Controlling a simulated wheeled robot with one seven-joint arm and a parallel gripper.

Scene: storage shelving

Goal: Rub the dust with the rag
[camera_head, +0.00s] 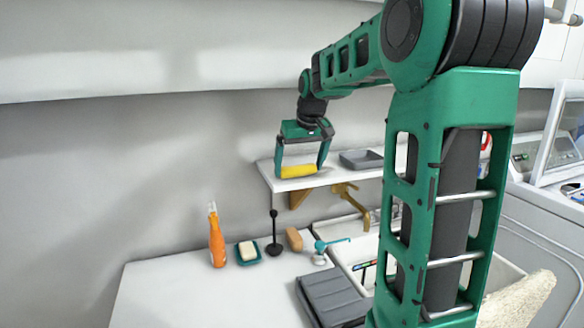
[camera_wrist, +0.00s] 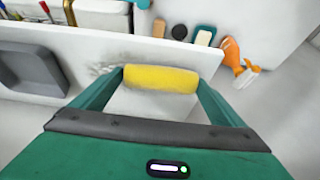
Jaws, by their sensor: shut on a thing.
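My gripper (camera_head: 300,171) is shut on a yellow rag (camera_head: 298,171), shaped like a roll, over the left end of a white wall shelf (camera_head: 330,178). In the wrist view the rag (camera_wrist: 160,79) spans between the two fingers of my gripper (camera_wrist: 160,85). Grey dust smudges (camera_wrist: 105,68) show on the white shelf (camera_wrist: 150,48), just left of the rag and close to it. I cannot tell if the rag touches the shelf surface. The dust cannot be made out in the head view.
A grey tray (camera_head: 361,159) sits on the shelf to the right. Below, the counter holds an orange bottle (camera_head: 217,240), a soap dish (camera_head: 247,260), a dark ladle-like tool (camera_head: 274,235), a brown item (camera_head: 294,239) and a dark grey box (camera_head: 333,298). A brass faucet (camera_head: 359,205) is under the shelf.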

